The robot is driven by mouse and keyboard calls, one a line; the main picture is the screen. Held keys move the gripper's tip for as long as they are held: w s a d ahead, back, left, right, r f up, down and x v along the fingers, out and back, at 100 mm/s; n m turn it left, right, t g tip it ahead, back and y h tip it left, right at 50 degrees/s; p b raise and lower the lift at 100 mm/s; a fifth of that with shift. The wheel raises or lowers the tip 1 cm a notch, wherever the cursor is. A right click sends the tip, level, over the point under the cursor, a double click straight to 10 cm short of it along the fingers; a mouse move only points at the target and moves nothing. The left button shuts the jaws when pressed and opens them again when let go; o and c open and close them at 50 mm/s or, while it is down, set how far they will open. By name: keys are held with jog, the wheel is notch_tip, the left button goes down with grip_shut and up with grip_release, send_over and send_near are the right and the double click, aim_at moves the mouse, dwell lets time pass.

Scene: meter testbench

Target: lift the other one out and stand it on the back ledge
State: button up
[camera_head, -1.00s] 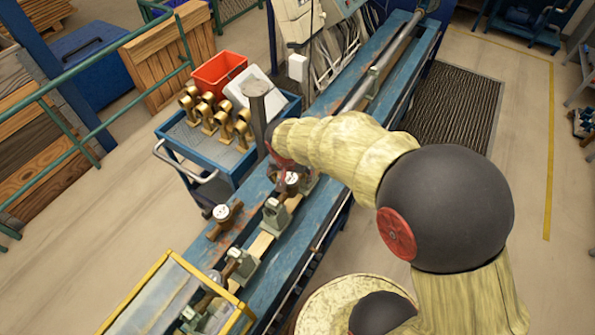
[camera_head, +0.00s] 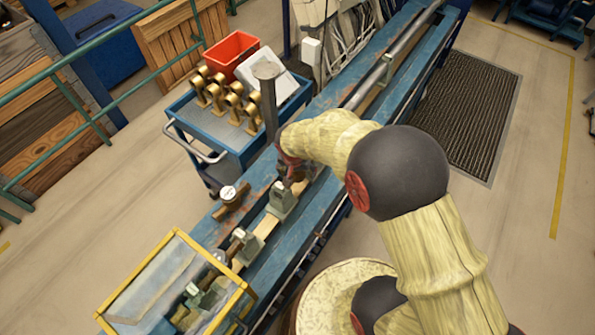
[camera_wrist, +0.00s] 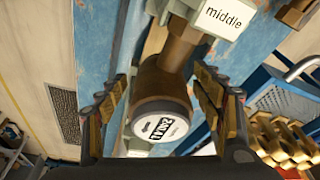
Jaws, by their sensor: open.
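A brown-bodied meter (camera_wrist: 160,95) with a round white face reading "2XAJ", or similar, sits in the test bench line by the white label "middle" (camera_wrist: 222,17). My gripper (camera_wrist: 162,108) is open, with one finger on each side of this meter; contact is not clear. In the head view my gripper (camera_head: 291,168) is low over the bench and hides most of that meter. Another brown meter with a white face (camera_head: 231,196) stands upright on the blue back ledge (camera_head: 262,172), on the trolley side. Its label is too small to read.
Grey-green clamps (camera_head: 281,200) stand along the bench line. A yellow-framed clear box (camera_head: 158,283) covers its near end. A grey post (camera_head: 268,95) rises beside the back ledge. A blue trolley (camera_head: 188,108) behind holds brass fittings (camera_head: 222,92) and a red bin (camera_head: 231,55).

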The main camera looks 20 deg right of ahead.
jog(key=shift+c, duration=0.2)
grip_shut()
dwell(0.8)
jog(key=shift+w+r, duration=0.1)
jog(key=shift+r, duration=0.05)
